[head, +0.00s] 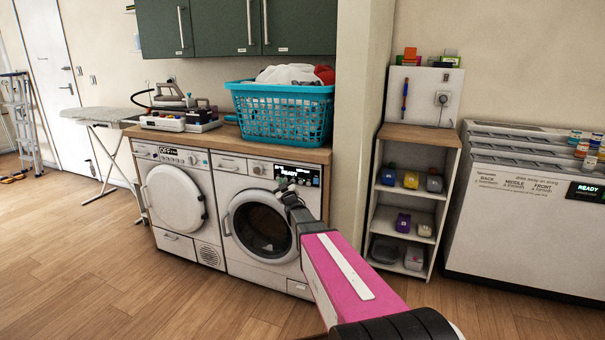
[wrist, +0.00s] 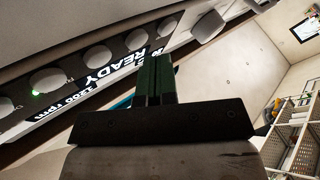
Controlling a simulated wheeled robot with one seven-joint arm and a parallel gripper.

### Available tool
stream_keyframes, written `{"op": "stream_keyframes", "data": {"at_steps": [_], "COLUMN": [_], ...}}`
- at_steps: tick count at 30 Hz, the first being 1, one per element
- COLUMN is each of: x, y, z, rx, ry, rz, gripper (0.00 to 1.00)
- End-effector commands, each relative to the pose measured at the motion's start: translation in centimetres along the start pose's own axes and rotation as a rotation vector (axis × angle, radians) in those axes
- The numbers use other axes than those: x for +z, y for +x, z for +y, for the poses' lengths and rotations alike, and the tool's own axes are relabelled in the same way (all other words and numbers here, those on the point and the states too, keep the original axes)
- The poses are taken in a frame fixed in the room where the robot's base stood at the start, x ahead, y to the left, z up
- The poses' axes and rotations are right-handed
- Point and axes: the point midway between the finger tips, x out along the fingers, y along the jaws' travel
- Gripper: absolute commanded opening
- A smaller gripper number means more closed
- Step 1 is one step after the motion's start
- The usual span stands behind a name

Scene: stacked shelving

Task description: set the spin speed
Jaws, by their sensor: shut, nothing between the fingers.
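The front-loading washer (head: 232,257) with the round dark glass door (head: 262,228) stands under the wooden counter. Its dark display (head: 298,174) reads READY. In the wrist view the display (wrist: 102,72) runs diagonally and shows READY and what looks like 1200 rpm. Several round grey buttons (wrist: 47,79) line the panel beside it, one with a small green light (wrist: 36,93). My gripper (head: 281,190) is at the washer's upper front, just below the panel. In the wrist view my gripper (wrist: 153,72) is shut and empty. Whether it touches the panel cannot be told.
A second white machine (head: 174,199) stands to the left. A blue laundry basket (head: 283,116) and an iron (head: 176,98) sit on the counter. A wall post (head: 358,120) and a small shelf unit (head: 413,200) are to the right. The wooden floor in front is clear.

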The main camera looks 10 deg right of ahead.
Motion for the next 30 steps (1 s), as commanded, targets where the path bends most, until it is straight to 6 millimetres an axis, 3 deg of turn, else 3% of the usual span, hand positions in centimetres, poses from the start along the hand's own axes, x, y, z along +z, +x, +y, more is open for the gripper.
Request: {"op": "stream_keyframes", "data": {"at_steps": [22,30], "x": [-2.9,-3.0], "y": [-4.0,-4.2], "z": [-2.8,-3.0], "rx": [0.0,0.0], "ry": [0.001,-0.001], "rz": [0.0,0.0], "gripper": [0.0,0.0]}}
